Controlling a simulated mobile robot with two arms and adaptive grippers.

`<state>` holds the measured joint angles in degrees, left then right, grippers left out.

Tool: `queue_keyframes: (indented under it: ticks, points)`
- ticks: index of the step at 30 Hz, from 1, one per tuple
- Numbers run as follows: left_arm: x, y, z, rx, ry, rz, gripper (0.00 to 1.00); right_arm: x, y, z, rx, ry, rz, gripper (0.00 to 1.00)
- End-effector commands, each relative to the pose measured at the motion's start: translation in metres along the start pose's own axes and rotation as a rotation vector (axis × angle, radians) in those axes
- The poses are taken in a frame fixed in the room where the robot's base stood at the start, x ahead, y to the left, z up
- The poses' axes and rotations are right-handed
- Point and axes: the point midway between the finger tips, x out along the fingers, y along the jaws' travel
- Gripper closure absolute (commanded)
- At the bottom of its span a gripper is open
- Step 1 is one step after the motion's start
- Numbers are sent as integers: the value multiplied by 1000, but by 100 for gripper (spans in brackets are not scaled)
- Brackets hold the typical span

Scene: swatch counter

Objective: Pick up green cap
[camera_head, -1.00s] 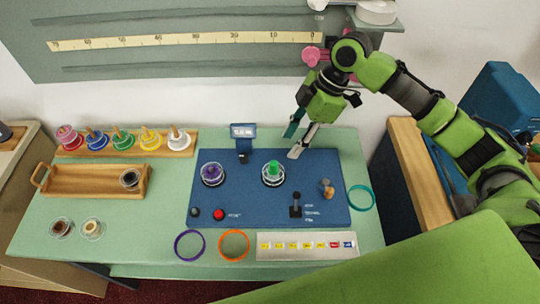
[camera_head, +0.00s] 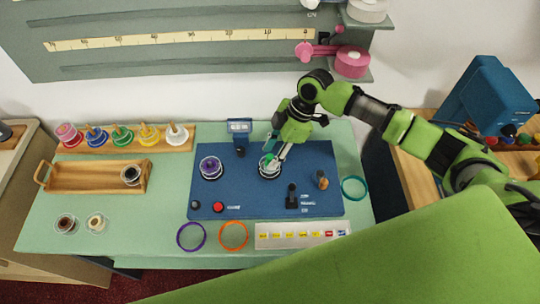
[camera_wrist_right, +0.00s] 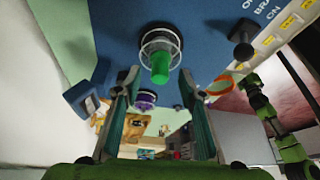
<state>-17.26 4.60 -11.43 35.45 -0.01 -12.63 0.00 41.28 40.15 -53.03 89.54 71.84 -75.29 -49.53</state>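The green cap (camera_wrist_right: 160,66) stands on a clear ringed holder on the blue panel. In the head view the cap (camera_head: 268,161) is partly hidden by my right gripper. My right gripper (camera_head: 275,150) is just above and behind the cap, pointing down at it. In the right wrist view my right gripper (camera_wrist_right: 158,80) is open, its fingers spread to either side with the cap between their tips in the picture. I cannot tell whether a finger touches it.
The blue panel (camera_head: 235,185) also bears a purple cap (camera_head: 210,165), a red button (camera_head: 218,207), a black lever (camera_head: 292,195) and a small display (camera_head: 239,130). A wooden rack (camera_head: 180,146) of coloured stamps and a tray (camera_head: 90,190) stand left. Rings lie in front.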

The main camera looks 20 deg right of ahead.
Motion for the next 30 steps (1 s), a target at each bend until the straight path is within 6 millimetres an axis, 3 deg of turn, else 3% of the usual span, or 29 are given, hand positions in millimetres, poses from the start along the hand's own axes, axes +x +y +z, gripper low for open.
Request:
queue_keyframes:
  ticks: [5,12,15,16,30]
  points:
    - [-7,0,-2,0,2,0,64,17,0,-1,1,1,-1,63]
    - [-6,-1,-3,0,3,-1,64,19,0,0,0,0,0,63]
    - [-6,-1,-3,0,4,-1,64,19,0,0,0,0,0,86]
    - [-6,-1,-3,0,4,-1,64,19,0,0,0,0,0,89]
    - [-4,0,-3,1,4,0,64,18,0,0,0,1,1,92]
